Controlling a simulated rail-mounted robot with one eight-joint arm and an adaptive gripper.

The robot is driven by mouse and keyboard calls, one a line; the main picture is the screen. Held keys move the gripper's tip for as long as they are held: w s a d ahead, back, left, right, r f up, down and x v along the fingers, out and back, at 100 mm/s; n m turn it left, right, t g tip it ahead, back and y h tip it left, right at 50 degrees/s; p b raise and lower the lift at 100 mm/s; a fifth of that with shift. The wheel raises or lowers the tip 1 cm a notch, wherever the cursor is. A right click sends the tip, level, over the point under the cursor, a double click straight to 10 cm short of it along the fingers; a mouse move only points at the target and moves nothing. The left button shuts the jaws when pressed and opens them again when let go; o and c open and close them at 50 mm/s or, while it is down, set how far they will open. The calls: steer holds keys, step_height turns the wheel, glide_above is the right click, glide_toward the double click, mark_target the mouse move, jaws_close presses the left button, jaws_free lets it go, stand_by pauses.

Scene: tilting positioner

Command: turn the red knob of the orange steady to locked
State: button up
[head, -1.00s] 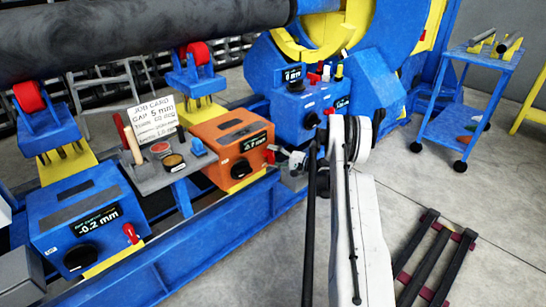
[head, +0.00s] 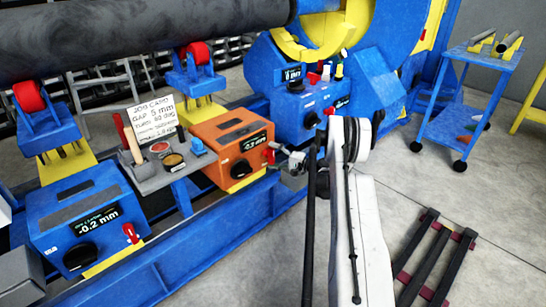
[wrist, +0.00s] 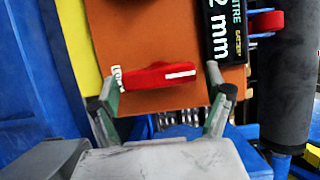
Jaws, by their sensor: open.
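The orange steady (head: 230,145) stands on the blue rail, with a black dial and a small display on its front. Its red knob (wrist: 160,75) shows large in the wrist view, a red bar with a white line, lying nearly level with the white line towards the right. A white label, partly readable, is printed at its left end. My gripper (wrist: 165,98) is open, one finger to each side of the knob's ends, with no clear contact.
A blue steady (head: 85,225) with its own red lever stands at the left. A shelf with a job card (head: 153,118) and small tins lies between the steadies. The blue positioner (head: 310,100) stands just behind my arm. A large dark pipe (head: 140,35) runs above.

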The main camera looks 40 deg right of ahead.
steer(key=v, duration=1.2)
stand_by(0.4)
